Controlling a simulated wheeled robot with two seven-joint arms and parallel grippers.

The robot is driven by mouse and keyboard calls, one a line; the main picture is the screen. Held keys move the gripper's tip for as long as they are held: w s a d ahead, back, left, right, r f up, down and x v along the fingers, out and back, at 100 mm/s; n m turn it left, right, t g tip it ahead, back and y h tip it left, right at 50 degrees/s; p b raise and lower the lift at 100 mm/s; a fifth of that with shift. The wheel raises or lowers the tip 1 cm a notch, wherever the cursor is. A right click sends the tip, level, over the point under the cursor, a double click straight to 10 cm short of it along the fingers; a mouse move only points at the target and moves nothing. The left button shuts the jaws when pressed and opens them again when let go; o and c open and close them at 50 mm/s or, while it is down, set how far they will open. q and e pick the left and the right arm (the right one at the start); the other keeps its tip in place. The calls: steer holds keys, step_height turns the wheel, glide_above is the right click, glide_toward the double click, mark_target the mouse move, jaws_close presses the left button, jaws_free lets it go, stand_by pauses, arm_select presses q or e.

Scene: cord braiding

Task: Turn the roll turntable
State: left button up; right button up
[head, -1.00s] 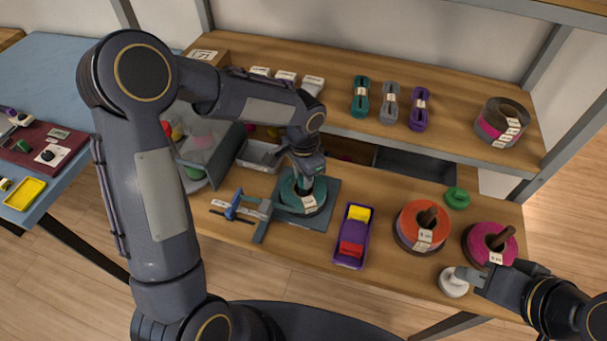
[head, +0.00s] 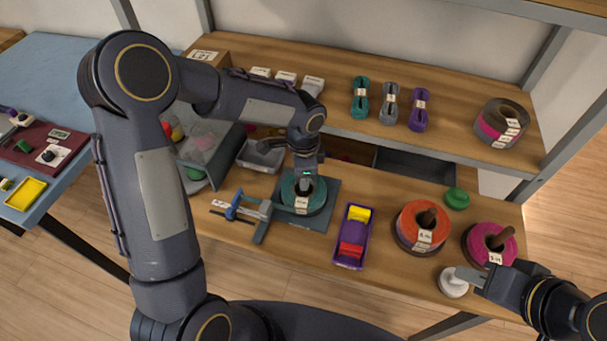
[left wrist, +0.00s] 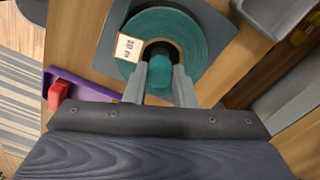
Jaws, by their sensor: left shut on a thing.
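A teal roll (head: 317,200) with a white price label sits on a dark square turntable base (head: 327,217) on the wooden table. In the left wrist view the teal roll (left wrist: 190,35) shows from close up, with its label at the left of its dark centre. My left gripper (head: 304,183) points down at the roll's middle. Its fingers (left wrist: 159,82) are shut on a teal knob (left wrist: 160,68) at the roll's centre. My right gripper (head: 467,278) is beside a white round knob (head: 453,285) at the table's front right; whether it grips it is unclear.
A blue clamp-like tool (head: 236,206) lies left of the turntable. A purple tray (head: 342,260) with coloured pieces is right of it. An orange roll (head: 412,217) and a magenta roll (head: 477,240) stand on pegs further right. A shelf (head: 450,95) overhangs behind.

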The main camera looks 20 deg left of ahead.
arm_select(q)
steer(key=shift+m, duration=0.4)
stand_by(0.4)
steer(key=o, duration=1)
steer(key=shift+r, duration=0.1)
step_height(320, 180, up, 8)
steer(key=shift+f, duration=0.25)
steer(key=shift+r, duration=0.1)
